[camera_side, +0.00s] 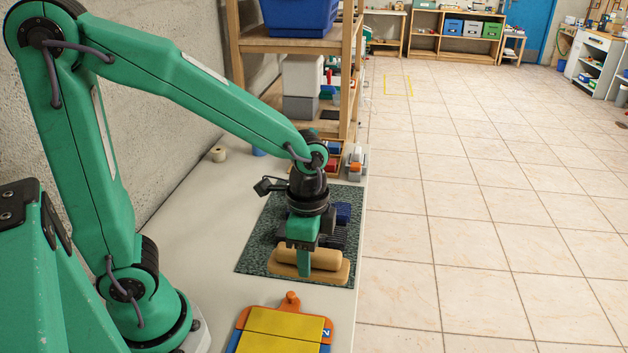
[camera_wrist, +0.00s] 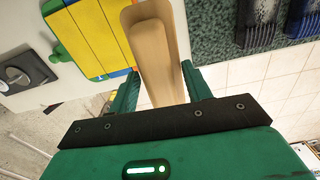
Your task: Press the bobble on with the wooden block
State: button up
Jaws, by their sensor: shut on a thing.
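The tan wooden block (camera_side: 312,259) is long with rounded edges. It sits between the fingers of my gripper (camera_side: 306,270), which is shut on it, low over the dark green speckled mat (camera_side: 265,235). A wider, flat tan piece shows under the block; I cannot tell whether they touch. In the wrist view the block (camera_wrist: 158,50) runs away from between both green fingers. The board (camera_wrist: 85,35) also shows at upper left in the wrist view.
Black (camera_wrist: 256,20) and blue (camera_side: 343,212) ribbed items lie on the mat behind the block. A small tray (camera_side: 328,150), a grey-and-orange item (camera_side: 355,164) and a pale spool (camera_side: 218,154) stand farther back. The pale table (camera_side: 205,220) is clear left of the mat; its edge runs close on the right.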

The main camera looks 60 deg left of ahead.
jog(key=w+a+r+n, duration=0.2)
jog(key=w+a+n, duration=0.2)
jog(key=a, duration=0.9)
jog(key=w+a+r+n, duration=0.2)
jog(key=w+a+n, duration=0.2)
jog(key=w+a, duration=0.6)
jog(key=a, duration=0.4)
jog(key=shift+a+r+n, duration=0.25)
jog(key=shift+n, duration=0.05)
jog(key=shift+w, duration=0.1)
jog(key=shift+f, duration=2)
jog(key=shift+d+f, duration=0.1)
jog(key=shift+f, duration=2.55)
